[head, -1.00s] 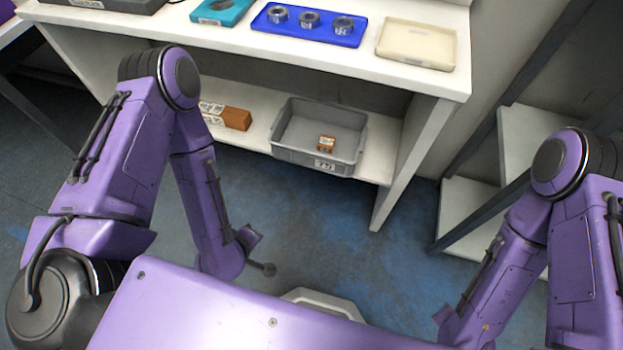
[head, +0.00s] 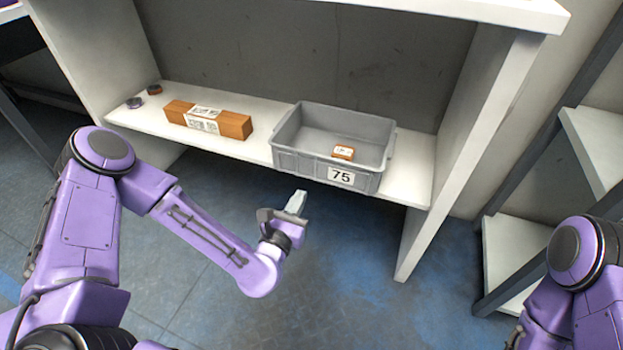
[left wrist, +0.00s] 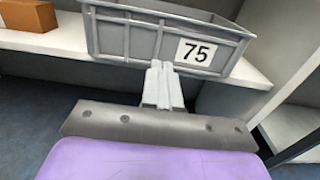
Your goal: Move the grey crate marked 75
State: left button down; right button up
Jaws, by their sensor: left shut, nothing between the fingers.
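The grey crate (head: 290,163) marked 75 stands on the lower shelf, with its front edge at the shelf's front edge. A small brown box (head: 343,153) with a white label lies inside it. In the left wrist view the crate (left wrist: 135,41) is straight ahead, with its 75 label at the right of its front wall. My left gripper (head: 299,196) is shut and empty, below and in front of the crate, seemingly apart from it. The gripper's fingers also show in the left wrist view (left wrist: 163,72), overlapping the crate's lower edge. My right gripper is out of view.
A long brown box (head: 232,125) with white labels lies on the lower shelf (head: 262,152) left of the crate. Two small round items (head: 154,90) sit at the shelf's far left. A side panel (head: 425,245) closes the bench at the right. The floor in front is clear.

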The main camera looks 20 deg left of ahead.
aim_at(317, 168)
pick_arm(q)
jog(key=w+b, duration=0.1)
jog(key=w, duration=0.8)
jog(key=shift+w+d+b, duration=0.1)
jog(key=shift+d+b, duration=0.05)
jog(key=shift+b, duration=0.15)
